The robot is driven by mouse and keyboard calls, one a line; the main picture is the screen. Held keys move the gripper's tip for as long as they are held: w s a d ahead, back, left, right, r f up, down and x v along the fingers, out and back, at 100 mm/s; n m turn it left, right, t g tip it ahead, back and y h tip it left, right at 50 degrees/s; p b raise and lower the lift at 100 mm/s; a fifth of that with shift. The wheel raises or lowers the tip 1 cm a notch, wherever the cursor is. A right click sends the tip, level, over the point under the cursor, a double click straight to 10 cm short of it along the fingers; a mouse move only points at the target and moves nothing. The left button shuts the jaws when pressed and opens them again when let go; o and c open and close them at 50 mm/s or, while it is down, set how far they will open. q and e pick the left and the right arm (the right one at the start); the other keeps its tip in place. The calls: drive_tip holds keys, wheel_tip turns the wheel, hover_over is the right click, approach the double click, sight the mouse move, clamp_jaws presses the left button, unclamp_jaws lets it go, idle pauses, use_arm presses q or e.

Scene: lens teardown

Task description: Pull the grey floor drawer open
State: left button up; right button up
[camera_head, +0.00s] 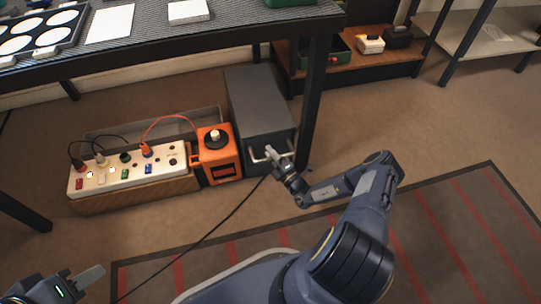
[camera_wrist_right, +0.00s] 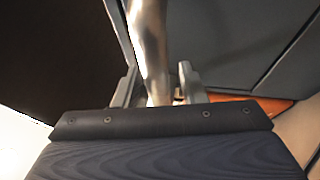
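The grey floor drawer (camera_head: 262,104) is a dark grey box on the floor, next to a table leg. Its front looks closed and carries a pale bar handle (camera_head: 258,157). My right gripper (camera_head: 275,154) is at this handle. In the right wrist view, the shiny handle bar (camera_wrist_right: 151,48) runs between the two fingers of the right gripper (camera_wrist_right: 158,82). A narrow gap shows between the bar and the right-hand finger, so the gripper looks open around the bar. My left gripper (camera_head: 82,283) is at the lower left, away from the drawer, partly cut off.
A black table leg (camera_head: 315,100) stands close on the right. Floor in front is open, with a red-striped mat (camera_head: 440,225).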

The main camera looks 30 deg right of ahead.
drive_tip(key=shift+w, duration=0.15)
clamp_jaws()
idle(0.4)
